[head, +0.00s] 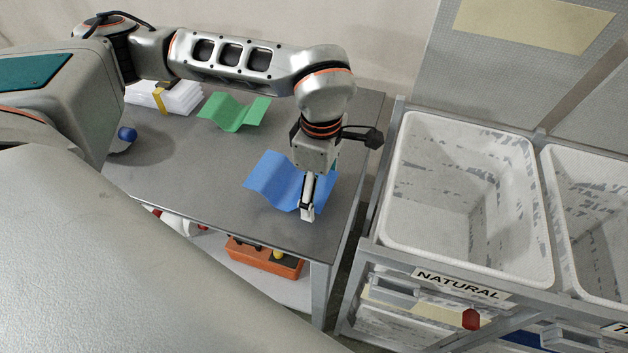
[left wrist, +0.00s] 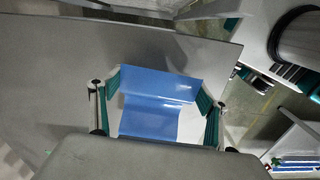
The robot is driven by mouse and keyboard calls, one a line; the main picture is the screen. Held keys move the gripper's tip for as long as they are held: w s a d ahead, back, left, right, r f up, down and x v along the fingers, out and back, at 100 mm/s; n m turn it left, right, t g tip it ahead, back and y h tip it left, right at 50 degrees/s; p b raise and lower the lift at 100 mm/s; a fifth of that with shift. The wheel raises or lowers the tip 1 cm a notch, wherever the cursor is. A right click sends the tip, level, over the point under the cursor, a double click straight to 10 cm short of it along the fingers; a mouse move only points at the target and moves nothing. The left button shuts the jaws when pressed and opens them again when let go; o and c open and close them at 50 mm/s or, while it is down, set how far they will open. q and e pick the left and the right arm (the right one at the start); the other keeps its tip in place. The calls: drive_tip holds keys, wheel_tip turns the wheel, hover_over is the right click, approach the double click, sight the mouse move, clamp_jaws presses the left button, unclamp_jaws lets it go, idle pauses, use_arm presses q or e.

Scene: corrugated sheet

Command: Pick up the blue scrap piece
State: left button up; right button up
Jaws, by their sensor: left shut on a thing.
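The blue scrap piece (head: 270,180) is a bent, wavy sheet at the right part of the grey table in the head view. My left gripper (head: 308,212) is over its right side, pointing down, and is shut on it. In the left wrist view the blue scrap piece (left wrist: 160,100) lies between the two fingers of the left gripper (left wrist: 158,108). Whether the sheet is clear of the table I cannot tell. My right gripper is not in view.
A green wavy sheet (head: 234,112) and a white stack with a yellow band (head: 166,97) lie farther back on the grey table (head: 190,165). A white bin (head: 396,190) labelled NATURAL stands right of the table, with another bin (head: 598,225) beside it. An orange toolbox (head: 262,262) sits below the table.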

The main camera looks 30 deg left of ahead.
use_arm(q)
wheel_tip(320, 180, up, 19)
drive_tip(key=p, duration=0.2)
drive_tip(key=shift+r, duration=0.2)
idle(0.5)
idle(0.5)
